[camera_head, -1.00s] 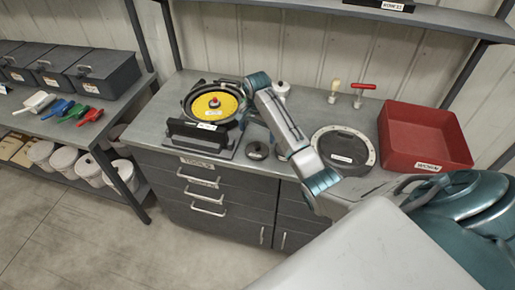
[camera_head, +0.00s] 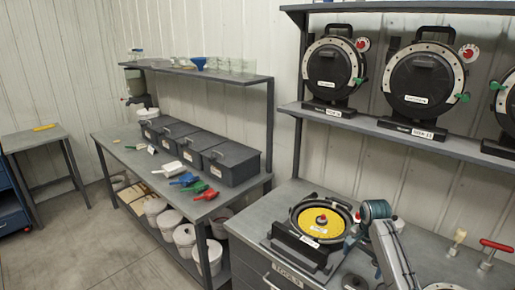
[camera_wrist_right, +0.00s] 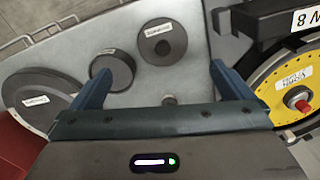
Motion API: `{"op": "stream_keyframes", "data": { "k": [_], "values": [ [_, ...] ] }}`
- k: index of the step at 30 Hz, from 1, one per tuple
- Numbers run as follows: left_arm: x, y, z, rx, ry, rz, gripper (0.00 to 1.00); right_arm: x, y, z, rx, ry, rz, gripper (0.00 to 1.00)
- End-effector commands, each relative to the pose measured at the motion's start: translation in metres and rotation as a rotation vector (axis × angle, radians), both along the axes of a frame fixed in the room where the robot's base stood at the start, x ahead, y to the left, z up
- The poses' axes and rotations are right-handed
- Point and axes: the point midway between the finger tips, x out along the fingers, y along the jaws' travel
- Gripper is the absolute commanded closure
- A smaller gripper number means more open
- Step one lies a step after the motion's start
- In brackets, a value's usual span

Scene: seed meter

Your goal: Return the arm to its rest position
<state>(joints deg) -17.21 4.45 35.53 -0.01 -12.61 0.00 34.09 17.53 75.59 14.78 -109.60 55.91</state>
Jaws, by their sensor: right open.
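My right gripper (camera_head: 352,240) is at the right side of the seed meter (camera_head: 300,236) on the bench. The meter holds a yellow disc (camera_head: 322,219) with a red knob. In the right wrist view my right gripper (camera_wrist_right: 160,82) is open, with bare bench and dark round parts visible between and beyond its fingers. The yellow disc (camera_wrist_right: 285,98) lies just right of the right finger; contact cannot be told. My right arm (camera_head: 392,255) reaches in from the lower right. My left gripper is out of view.
Dark round parts (camera_wrist_right: 163,42) and a larger round cover (camera_wrist_right: 35,98) lie on the bench. A red-handled tool (camera_head: 492,250) stands at right. Other meters (camera_head: 423,82) stand on the shelf above. Scoops (camera_head: 185,180) and grey bins (camera_head: 231,160) occupy the left table.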

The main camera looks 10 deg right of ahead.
Motion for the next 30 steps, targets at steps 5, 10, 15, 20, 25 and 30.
{"op": "stream_keyframes", "data": {
  "k": [5,10,15,20,25,30],
  "values": [
    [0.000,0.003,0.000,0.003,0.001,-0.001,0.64,-0.050,0.025,-0.046,-0.040,-0.026,0.183,0.00],
    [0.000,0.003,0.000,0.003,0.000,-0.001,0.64,-0.117,0.053,-0.081,-0.083,-0.068,0.411,0.00],
    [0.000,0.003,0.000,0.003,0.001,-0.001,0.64,-0.190,0.079,-0.096,-0.119,-0.110,0.624,0.00],
    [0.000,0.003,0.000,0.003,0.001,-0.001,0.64,-0.258,0.100,-0.093,-0.153,-0.150,0.807,0.00],
    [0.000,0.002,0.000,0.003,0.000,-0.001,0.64,-0.305,0.112,-0.080,-0.184,-0.182,0.933,0.00],
    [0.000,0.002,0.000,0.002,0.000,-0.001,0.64,-0.336,0.119,-0.067,-0.206,-0.201,1.012,0.00]
  ]
}}
